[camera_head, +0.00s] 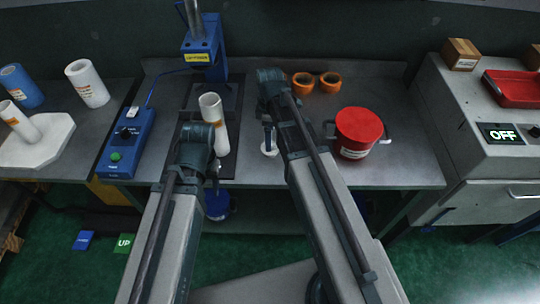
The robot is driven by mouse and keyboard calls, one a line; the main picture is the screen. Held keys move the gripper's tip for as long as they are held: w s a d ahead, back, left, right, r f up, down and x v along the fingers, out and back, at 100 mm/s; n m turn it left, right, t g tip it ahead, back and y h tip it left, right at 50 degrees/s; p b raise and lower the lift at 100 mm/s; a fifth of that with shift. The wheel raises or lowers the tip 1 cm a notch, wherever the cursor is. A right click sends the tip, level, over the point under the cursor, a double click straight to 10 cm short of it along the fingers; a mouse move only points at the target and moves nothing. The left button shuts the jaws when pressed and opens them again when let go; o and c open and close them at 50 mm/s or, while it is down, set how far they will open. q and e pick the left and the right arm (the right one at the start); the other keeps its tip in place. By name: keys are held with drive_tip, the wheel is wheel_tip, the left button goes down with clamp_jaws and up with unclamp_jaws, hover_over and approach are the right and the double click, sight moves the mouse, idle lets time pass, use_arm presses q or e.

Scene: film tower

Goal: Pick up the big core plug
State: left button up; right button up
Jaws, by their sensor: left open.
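Two short orange rings with dark centres stand side by side at the back of the middle bench, the left one (303,83) and the right one (330,82). They look like the core plugs. They are close in size, and I cannot tell for certain which is the big one. My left gripper (213,168) is open, low over the bench beside the upright white roll, and partly hidden by its own arm. My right gripper (268,132) is in front of the rings and clear of them; its fingers are mostly hidden by its arm.
A white roll (213,122) stands by a blue press (203,50). A blue control box (127,142) is left of it. A red drum (359,128) stands at right. White (87,82) and blue (20,86) rolls are on the left bench. A grey machine (475,110) bounds the right.

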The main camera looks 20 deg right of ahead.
drive_tip(key=shift+s+a+f+b, duration=0.1)
drive_tip(key=shift+f+b, duration=1.3)
drive_tip(key=shift+f, duration=0.2)
drive_tip(key=shift+s+f+b, duration=0.1)
drive_tip(key=shift+f+b, duration=1.25)
drive_tip(key=shift+f, duration=0.2)
drive_tip(key=shift+r, duration=0.1)
drive_tip(key=c, duration=1.2)
